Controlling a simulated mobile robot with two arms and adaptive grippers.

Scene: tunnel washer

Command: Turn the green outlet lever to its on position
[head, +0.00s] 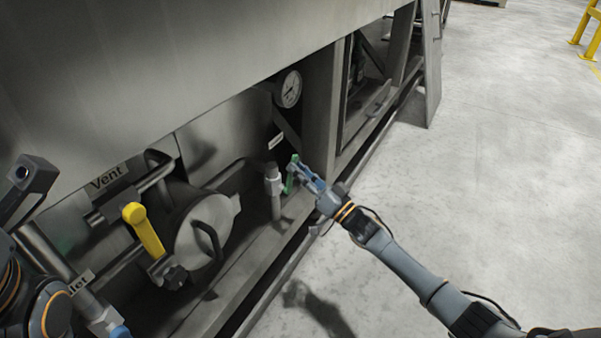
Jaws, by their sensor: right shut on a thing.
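The green outlet lever (291,172) stands at the valve on a short vertical pipe (275,199), low in the machine frame. It points roughly upward and is partly covered by my gripper. My right gripper (299,173) reaches it from the lower right and is shut on the lever. My left arm shows at the lower left edge, but its gripper's fingers cannot be made out clearly.
A yellow lever (146,232) is beside a round metal housing (203,231) under the "Vent" label (108,177). A pressure gauge (289,89) is above the green lever. The large steel panel (150,70) overhangs. Open concrete floor (480,190) lies to the right.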

